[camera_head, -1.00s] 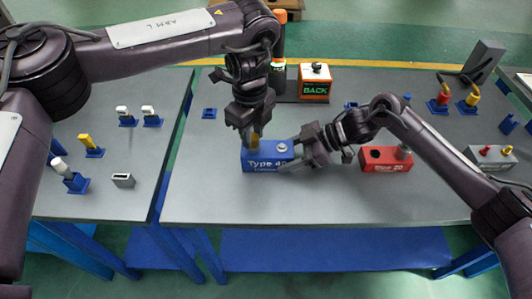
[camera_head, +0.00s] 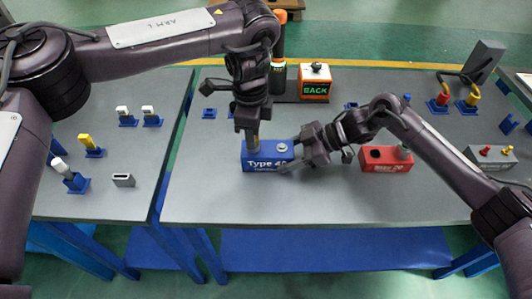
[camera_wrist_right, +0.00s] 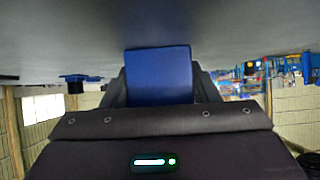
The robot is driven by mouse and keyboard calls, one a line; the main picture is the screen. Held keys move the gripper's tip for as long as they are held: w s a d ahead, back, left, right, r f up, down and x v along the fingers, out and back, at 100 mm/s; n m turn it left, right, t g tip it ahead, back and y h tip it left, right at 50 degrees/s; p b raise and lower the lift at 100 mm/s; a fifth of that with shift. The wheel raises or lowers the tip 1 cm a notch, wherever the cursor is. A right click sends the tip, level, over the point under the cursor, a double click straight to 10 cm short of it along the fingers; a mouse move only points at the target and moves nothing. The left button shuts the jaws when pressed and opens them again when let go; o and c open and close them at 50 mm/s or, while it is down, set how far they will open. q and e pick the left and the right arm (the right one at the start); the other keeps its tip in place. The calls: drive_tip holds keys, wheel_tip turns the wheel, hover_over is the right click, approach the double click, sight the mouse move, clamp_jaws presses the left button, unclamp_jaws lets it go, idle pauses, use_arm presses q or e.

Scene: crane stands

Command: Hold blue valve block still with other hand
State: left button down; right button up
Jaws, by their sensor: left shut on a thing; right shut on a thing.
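The blue valve block (camera_head: 266,163), marked "Type 40", sits on the grey table near its left side. My right gripper (camera_head: 292,160) is shut on the block's right end. In the right wrist view the blue block (camera_wrist_right: 159,77) shows between the fingers of my right gripper (camera_wrist_right: 159,95). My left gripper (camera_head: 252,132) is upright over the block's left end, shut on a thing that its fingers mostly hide. I cannot tell how far this thing is in the block. A round grey fitting (camera_head: 282,147) is on the block's top right.
A red block (camera_head: 385,160) stands right of my right gripper. Behind are an orange box (camera_head: 314,83) marked "BACK" and small blue holders. A grey block (camera_head: 490,157) lies far right. The table's front is clear.

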use_arm(q)
drive_tip(key=shift+r, duration=0.1)
drive_tip(key=n, duration=0.5)
drive_tip(key=n, duration=0.5)
idle(0.3)
drive_tip(key=n, duration=0.5)
idle(0.3)
